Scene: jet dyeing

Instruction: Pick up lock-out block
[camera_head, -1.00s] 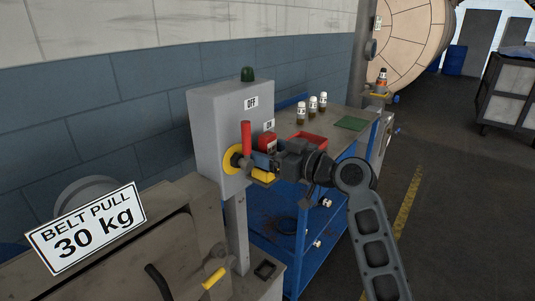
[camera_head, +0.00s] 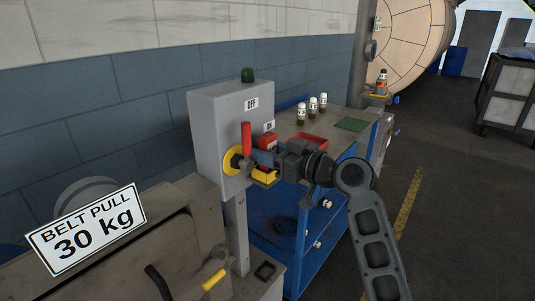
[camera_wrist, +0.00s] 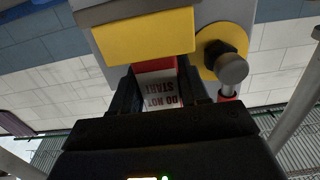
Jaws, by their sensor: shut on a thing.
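The lock-out block (camera_head: 267,142) is red, with a white "DO NOT START" label that reads upside down in the wrist view (camera_wrist: 160,90). My gripper (camera_head: 268,157) is shut on it, and the fingers cover its lower part in the head view. The block is just above a yellow holder (camera_head: 263,176) on the front of the grey switch box. The holder shows a dark hollow top. It also appears close to the block in the wrist view (camera_wrist: 145,40).
The grey switch box (camera_head: 218,125) stands left of my gripper, with a red handle (camera_head: 246,138) on a yellow disc close by. Behind is a blue bench with a red tray (camera_head: 308,140) and several small bottles (camera_head: 313,104).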

